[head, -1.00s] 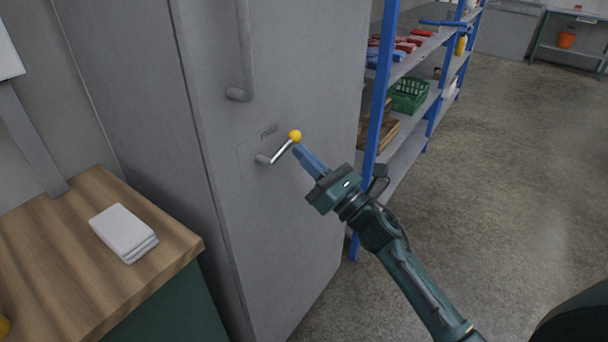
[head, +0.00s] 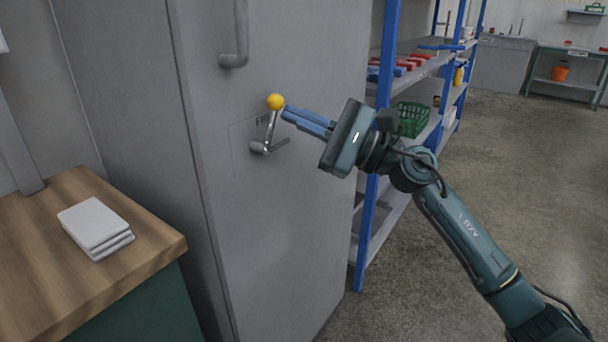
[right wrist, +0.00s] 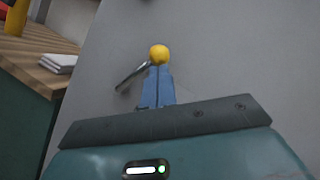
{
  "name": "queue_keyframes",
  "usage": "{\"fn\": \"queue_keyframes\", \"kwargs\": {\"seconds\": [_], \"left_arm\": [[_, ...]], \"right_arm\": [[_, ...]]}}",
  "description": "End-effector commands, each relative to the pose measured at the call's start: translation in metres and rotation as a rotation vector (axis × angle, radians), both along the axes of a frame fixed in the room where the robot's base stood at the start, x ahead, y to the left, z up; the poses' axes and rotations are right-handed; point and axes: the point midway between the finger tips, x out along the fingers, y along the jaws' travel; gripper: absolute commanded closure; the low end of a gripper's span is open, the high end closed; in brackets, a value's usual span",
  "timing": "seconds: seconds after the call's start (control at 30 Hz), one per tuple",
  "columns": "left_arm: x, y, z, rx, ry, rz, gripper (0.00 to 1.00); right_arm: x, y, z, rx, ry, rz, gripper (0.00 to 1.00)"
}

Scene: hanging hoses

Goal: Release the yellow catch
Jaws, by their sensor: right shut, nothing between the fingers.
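The yellow catch is a thin metal lever with a yellow ball knob (head: 275,102) on a tall grey cabinet door (head: 285,220). The lever rises steeply from its grey pivot (head: 258,148), leaning slightly right. My right gripper (head: 286,113) has its blue fingers shut and empty, with the tips at the right side of the knob. In the right wrist view, the knob (right wrist: 159,54) sits just beyond the fingertips (right wrist: 158,68), and the lever (right wrist: 132,74) runs down to the left. Whether fingertips and knob touch is unclear. My left gripper is not in view.
A grey door handle (head: 240,40) is above the catch. A wooden-topped counter (head: 60,285) with white stacked slabs (head: 95,228) stands at left. A blue-posted shelf rack (head: 366,235) holding a green basket (head: 412,119) is close behind my right arm. Floor at right is open.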

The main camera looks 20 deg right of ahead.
Motion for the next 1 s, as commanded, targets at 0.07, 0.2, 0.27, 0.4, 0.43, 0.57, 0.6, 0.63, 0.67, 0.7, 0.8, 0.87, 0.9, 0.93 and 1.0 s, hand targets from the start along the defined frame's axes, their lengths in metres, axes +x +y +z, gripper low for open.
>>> {"fn": "queue_keyframes", "kwargs": {"seconds": [0.07,0.2,0.27,0.4,0.43,0.57,0.6,0.63,0.67,0.7,0.8,0.87,0.9,0.93,1.0], "left_arm": [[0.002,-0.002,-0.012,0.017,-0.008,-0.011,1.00],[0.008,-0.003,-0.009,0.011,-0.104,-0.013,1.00],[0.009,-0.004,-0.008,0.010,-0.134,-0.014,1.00],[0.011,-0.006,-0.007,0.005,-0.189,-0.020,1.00],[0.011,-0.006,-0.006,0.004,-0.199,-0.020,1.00],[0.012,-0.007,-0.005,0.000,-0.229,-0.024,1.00],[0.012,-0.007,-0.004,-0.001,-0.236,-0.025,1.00],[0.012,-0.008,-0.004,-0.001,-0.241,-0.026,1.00],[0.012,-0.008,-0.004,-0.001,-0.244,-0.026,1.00],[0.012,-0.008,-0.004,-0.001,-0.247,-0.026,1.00],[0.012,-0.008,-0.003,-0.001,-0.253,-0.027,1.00],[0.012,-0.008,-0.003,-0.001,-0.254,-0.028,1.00],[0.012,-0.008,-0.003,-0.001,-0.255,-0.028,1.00],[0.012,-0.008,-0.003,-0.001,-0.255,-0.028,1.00],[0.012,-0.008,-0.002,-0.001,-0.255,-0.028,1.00]], "right_arm": [[-0.002,0.003,0.000,-0.054,-0.046,0.000,1.00],[-0.005,0.007,0.005,-0.136,-0.109,0.000,1.00],[-0.007,0.008,0.007,-0.167,-0.132,0.000,1.00],[-0.009,0.011,0.010,-0.224,-0.175,0.000,1.00],[-0.009,0.012,0.010,-0.234,-0.183,0.001,1.00],[-0.011,0.014,0.012,-0.266,-0.208,0.000,1.00],[-0.011,0.015,0.013,-0.273,-0.213,0.001,1.00],[-0.011,0.015,0.013,-0.278,-0.216,0.001,1.00],[-0.012,0.015,0.013,-0.282,-0.220,0.001,1.00],[-0.012,0.015,0.014,-0.286,-0.224,0.001,1.00],[-0.012,0.016,0.014,-0.292,-0.227,0.001,1.00],[-0.012,0.016,0.014,-0.294,-0.229,0.001,1.00],[-0.012,0.016,0.014,-0.294,-0.229,0.001,1.00],[-0.012,0.016,0.014,-0.294,-0.229,0.001,1.00],[-0.012,0.016,0.014,-0.294,-0.229,0.001,1.00]]}}
